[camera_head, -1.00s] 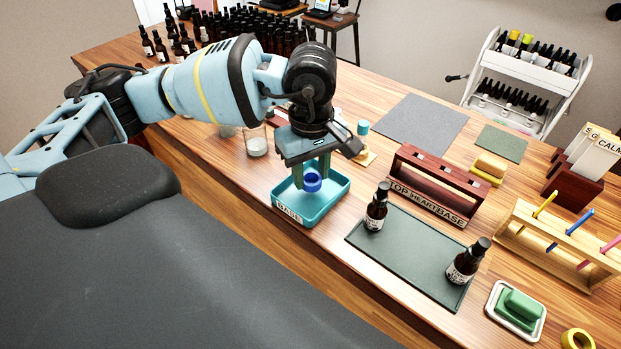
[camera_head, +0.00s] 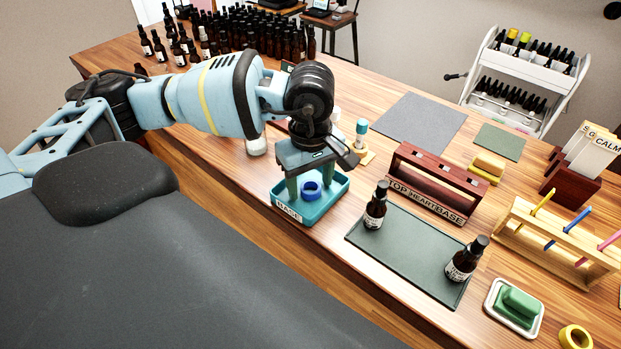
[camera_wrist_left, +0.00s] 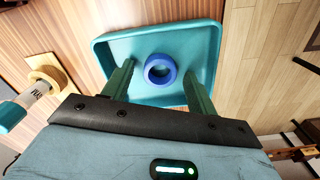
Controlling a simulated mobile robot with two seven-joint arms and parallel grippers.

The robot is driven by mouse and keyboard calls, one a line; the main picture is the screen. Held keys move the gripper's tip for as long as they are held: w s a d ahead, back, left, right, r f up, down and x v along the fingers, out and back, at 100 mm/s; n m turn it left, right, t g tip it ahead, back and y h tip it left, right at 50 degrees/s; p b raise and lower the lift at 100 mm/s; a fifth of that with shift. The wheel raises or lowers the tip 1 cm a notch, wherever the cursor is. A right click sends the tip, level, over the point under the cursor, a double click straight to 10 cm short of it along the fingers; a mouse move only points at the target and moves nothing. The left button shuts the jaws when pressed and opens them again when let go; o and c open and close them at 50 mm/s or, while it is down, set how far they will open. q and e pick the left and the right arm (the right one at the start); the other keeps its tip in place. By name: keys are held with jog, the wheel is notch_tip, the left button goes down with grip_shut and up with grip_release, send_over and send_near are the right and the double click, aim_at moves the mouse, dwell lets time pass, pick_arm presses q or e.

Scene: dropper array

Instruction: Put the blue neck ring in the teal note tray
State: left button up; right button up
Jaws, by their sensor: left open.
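The blue neck ring (camera_head: 311,189) lies in the teal note tray (camera_head: 336,203), which carries a label reading BASE on its front wall. In the left wrist view the ring (camera_wrist_left: 160,69) is on the floor of the tray (camera_wrist_left: 110,46), flat with its hole facing up. My left gripper (camera_head: 308,188) is open above the tray. Its two green fingers (camera_wrist_left: 158,90) stand apart, one on each side of the ring, with a gap to it on both sides. My right gripper is not in view.
A green mat (camera_head: 405,258) with two dark bottles lies right of the tray. Behind it stands a dark red rack (camera_head: 436,186). A glass (camera_head: 256,146) and a small wooden stand with a teal-capped dropper (camera_head: 361,140) are close to the arm. A yellow ring (camera_head: 576,338) lies at front right.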

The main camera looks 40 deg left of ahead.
pick_arm(q)
jog(key=shift+r, duration=0.4)
notch_tip(320, 180, up, 12)
jog(key=shift+f, duration=0.2)
dwell(1.0)
dwell(0.7)
